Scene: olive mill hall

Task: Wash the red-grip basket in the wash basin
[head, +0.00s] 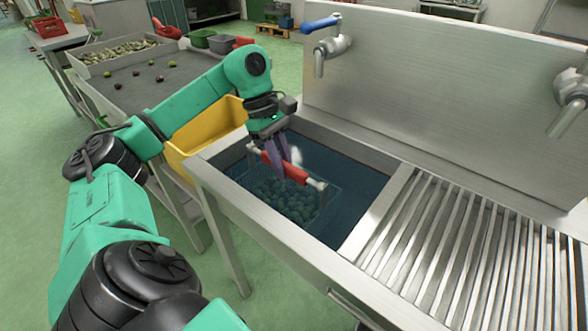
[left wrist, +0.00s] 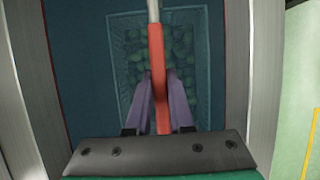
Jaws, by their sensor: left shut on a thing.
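The wash basin (head: 262,217) is a steel sink with dark blue water in it. The red-grip basket (head: 327,204) is a see-through mesh basket holding many green olives. It is inside the basin and looks at least partly under water. Its red grip (head: 294,174) spans above it on a pale bar. My left gripper (head: 281,160) reaches down over the basin and is shut on the red grip. In the left wrist view, the purple fingers (left wrist: 160,105) hold the red grip from both sides, with the basket (left wrist: 117,85) below. My right gripper is not in view.
A ribbed steel drainboard (head: 455,250) lies right of the basin. A blue-handled tap (head: 325,42) is on the backsplash (head: 430,90) behind. A yellow bin (head: 205,135) stands beside the basin's left end. A sorting table (head: 130,88) with olives is at the back left.

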